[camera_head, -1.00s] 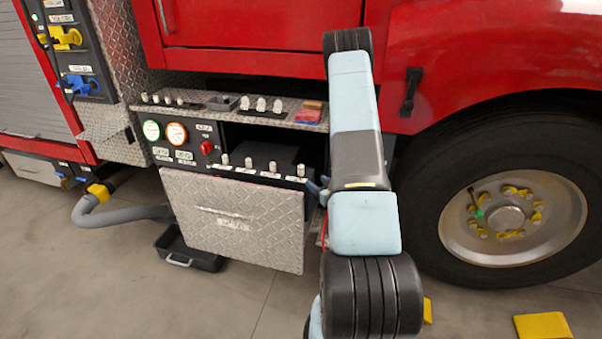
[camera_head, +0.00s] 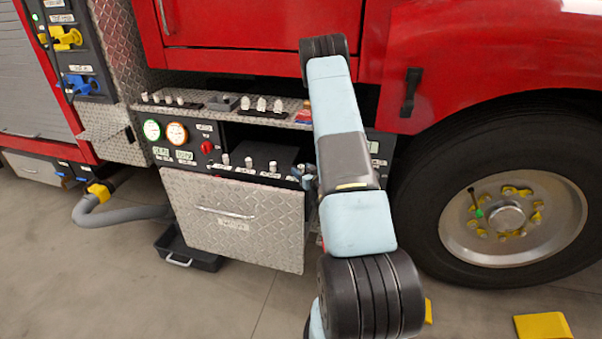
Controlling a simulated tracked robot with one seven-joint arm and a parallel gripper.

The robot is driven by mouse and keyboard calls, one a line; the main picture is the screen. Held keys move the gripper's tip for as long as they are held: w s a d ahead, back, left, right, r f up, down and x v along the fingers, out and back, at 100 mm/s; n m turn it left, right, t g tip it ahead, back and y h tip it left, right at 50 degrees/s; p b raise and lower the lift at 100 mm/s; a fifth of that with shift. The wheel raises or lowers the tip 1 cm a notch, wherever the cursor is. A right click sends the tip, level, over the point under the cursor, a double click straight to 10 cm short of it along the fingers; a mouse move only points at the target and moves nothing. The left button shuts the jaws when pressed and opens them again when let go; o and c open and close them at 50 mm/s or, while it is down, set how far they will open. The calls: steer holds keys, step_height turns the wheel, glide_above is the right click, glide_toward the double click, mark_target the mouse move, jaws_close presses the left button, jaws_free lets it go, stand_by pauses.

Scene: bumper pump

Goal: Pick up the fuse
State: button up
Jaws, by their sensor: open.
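I cannot make out a fuse for certain. Small white-capped pieces (camera_head: 261,104) stand on the diamond-plate shelf (camera_head: 205,113) of the pump panel, and smaller ones (camera_head: 162,99) stand at its left end. They are too small to identify. My arm rises in front of the panel and hides its right part. My gripper (camera_head: 308,182) is mostly hidden behind my arm. Only a small dark blue-grey part shows at the arm's left edge, near the white-topped levers (camera_head: 250,164). It is open, and I see nothing held in it.
A small grey tray (camera_head: 224,103) sits on the shelf. Below the panel is a diamond-plate drawer front (camera_head: 235,220), with a black bin (camera_head: 190,258) on the floor. A grey hose (camera_head: 125,215) is at left, a large wheel (camera_head: 505,215) at right. Yellow blocks (camera_head: 542,327) lie lower right.

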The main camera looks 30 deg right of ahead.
steer(key=shift+w+f, duration=0.1)
steer(key=shift+w, duration=0.7)
jaws_close()
